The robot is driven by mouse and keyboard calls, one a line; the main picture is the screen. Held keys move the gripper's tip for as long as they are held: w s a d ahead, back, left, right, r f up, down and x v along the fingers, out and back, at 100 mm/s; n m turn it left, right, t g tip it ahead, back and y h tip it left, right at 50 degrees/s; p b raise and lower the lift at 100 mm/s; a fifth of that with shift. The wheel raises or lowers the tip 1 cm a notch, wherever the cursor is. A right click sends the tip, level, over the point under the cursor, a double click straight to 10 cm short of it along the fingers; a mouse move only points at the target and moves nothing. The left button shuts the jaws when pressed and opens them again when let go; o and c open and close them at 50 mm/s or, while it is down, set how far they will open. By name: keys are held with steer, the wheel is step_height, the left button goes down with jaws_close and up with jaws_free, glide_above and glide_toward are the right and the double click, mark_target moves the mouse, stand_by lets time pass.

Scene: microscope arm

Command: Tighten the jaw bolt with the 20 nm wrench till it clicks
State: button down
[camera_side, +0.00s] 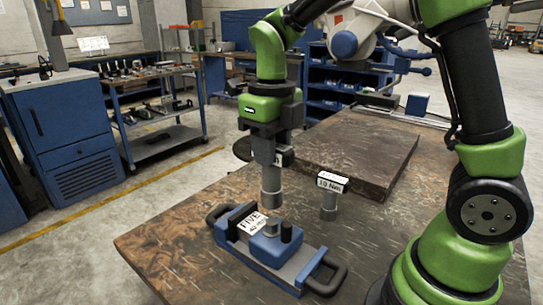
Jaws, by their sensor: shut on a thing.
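My gripper (266,146) points straight down and is shut on a grey cylindrical wrench (271,186). The wrench's white label is mostly hidden, so its torque value cannot be read. The wrench hangs upright over a blue vise-like fixture (303,277) with grey rails and black end handles. On the fixture's blue block (268,247) stands a short dark upright stub, which looks like the jaw bolt (286,232). A gap seems to show, but depth is unclear.
A second grey wrench, labelled 10 Nm (329,203), stands upright on the table right of the fixture. A white card (252,222) with black print is at the fixture's block. A raised brown slab (355,150) lies behind. The table's left front is clear.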

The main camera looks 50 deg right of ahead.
mark_target(271, 182)
steer(key=n, duration=1.2)
steer(key=shift+f, duration=1.65)
steer(key=shift+n, duration=0.9)
steer(key=shift+f, duration=1.6)
